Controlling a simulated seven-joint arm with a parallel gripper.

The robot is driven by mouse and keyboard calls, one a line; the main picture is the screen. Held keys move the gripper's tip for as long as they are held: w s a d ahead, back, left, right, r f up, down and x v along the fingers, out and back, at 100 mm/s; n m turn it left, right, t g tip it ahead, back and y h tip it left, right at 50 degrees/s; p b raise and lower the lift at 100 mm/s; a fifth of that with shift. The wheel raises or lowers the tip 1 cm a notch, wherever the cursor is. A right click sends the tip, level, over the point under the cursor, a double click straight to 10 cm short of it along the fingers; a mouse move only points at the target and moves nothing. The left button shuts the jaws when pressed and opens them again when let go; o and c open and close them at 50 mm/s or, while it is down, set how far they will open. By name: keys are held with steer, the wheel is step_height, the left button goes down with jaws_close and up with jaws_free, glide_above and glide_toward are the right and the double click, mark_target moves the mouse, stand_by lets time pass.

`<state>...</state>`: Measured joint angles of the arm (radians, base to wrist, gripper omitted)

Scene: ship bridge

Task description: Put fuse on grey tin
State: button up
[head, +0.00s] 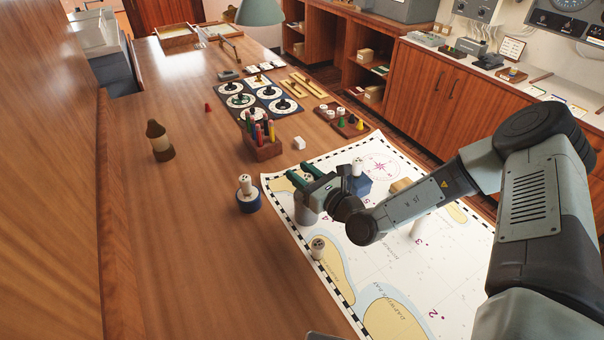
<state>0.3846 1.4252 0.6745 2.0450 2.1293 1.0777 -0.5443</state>
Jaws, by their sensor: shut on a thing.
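My gripper (303,175) reaches in from the right over the left part of the chart, its green fingers pointing left. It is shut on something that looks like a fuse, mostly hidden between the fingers. The grey tin (305,214) stands on the chart directly below the gripper, partly covered by it. I cannot tell whether the held thing touches the tin.
The chart (385,265) covers the front right of the table. A wooden holder with coloured sticks (262,147), a white cube (299,143) and a board with pegs (342,121) stand behind the gripper. A brown figure (159,141) stands left. The table's left front is clear.

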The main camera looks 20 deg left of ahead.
steer(key=shift+f, duration=0.15)
steer(key=o, duration=1)
steer(key=shift+o, duration=0.2)
steer(key=shift+s+d, duration=0.15)
steer(key=shift+d, duration=0.1)
steer(key=v, duration=1.1)
steer(key=shift+d, duration=0.15)
steer(key=shift+s, duration=0.15)
